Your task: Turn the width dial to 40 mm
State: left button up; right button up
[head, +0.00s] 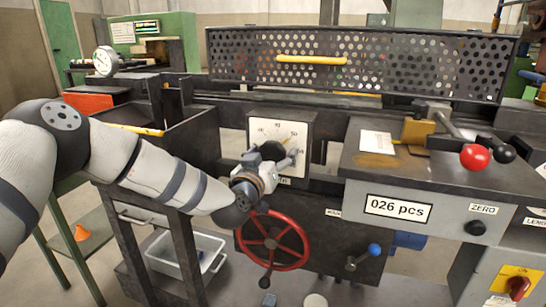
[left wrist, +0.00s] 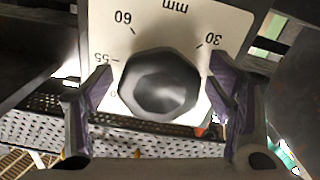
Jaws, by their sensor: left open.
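The width dial is a white plate (head: 265,129) with printed numbers on the front of the dark machine. It shows upside down in the left wrist view (left wrist: 195,22), with 60, 55, 30 and "mm" readable. Its black faceted knob (left wrist: 160,86) sits in the middle; in the head view the knob (head: 271,150) is partly covered by my gripper. My left gripper (head: 278,160) is at the dial, open, with one purple-grey finger on each side of the knob (left wrist: 160,76). Gaps show between fingers and knob. I cannot make out the pointer or its setting. My right gripper is out of view.
A counter panel reading "026 pcs" (head: 398,208) and a red ball lever (head: 474,156) stand right. A perforated guard with a yellow handle (head: 312,60) runs behind.

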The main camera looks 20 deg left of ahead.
pick_arm(q)
jog(key=c, duration=1.2)
jog(key=shift+o, duration=0.2)
jog(key=n, duration=0.4)
jog(key=shift+d, duration=0.1)
jog(key=n, duration=0.4)
jog(key=shift+n, duration=0.3)
jog(key=n+b, duration=0.1)
jog(key=n, duration=0.3)
jog(key=shift+d+n, duration=0.1)
jog(key=shift+n, duration=0.2)
jog(key=shift+r+n+b, duration=0.15)
jog(key=shift+n+b, duration=0.1)
jog(key=shift+n, duration=0.85)
jog(key=shift+r+n+b, duration=0.1)
jog(key=shift+n+b, duration=0.15)
jog(key=shift+n, duration=0.85)
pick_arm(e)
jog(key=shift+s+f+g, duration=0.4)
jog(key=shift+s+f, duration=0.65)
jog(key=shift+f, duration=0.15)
